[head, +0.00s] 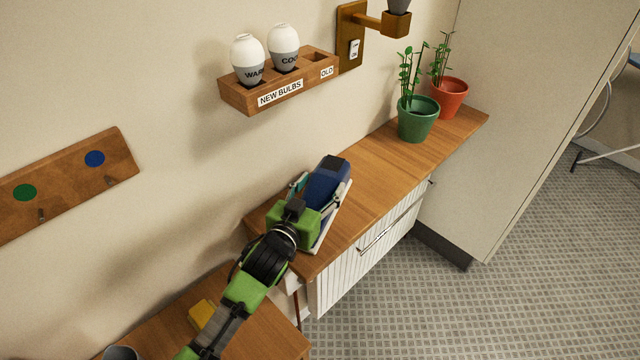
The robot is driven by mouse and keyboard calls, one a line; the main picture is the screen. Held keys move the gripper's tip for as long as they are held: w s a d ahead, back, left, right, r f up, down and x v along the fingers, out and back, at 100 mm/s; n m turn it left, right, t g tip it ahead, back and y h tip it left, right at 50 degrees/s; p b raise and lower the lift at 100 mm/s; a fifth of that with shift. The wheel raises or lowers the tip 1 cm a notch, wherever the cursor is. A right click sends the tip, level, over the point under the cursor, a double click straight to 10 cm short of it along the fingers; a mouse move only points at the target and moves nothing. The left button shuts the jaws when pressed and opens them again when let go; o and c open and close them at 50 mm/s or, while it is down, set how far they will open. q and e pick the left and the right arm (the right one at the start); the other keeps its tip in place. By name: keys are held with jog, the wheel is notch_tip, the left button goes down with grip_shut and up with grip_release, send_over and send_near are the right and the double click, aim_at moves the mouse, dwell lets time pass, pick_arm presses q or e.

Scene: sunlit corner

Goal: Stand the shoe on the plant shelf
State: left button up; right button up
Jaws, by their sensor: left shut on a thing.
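A blue shoe (326,181) with a dark end and a pale edge shows in the head view, over the near left end of the wooden plant shelf (385,180). My left gripper (320,190) is shut on the shoe, with one finger on each side of it. The gripper and wrist hide the shoe's near part. I cannot tell whether the shoe touches the shelf top. My right gripper is not in view.
A green pot (418,122) and a red pot (450,98) with plants stand at the shelf's far end. The shelf's middle is clear. A bulb rack (240,101) and a peg board (70,185) hang on the wall. A yellow object (202,314) lies on a lower wooden surface (262,322).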

pick_arm(q)
jog(key=o, duration=0.9)
jog(key=shift+f, duration=0.2)
jog(key=o, duration=0.4)
jog(key=shift+s, duration=0.1)
jog(key=shift+o, duration=0.2)
jog(key=shift+r, duration=0.15)
jog(key=shift+s+a, duration=0.2)
jog(key=shift+s, duration=0.3)
jog(key=b+v, duration=0.2)
jog(key=v, duration=0.8)
jog(key=shift+s+a+r, duration=0.1)
jog(key=shift+s+r, duration=0.1)
jog(key=shift+s, duration=0.25)
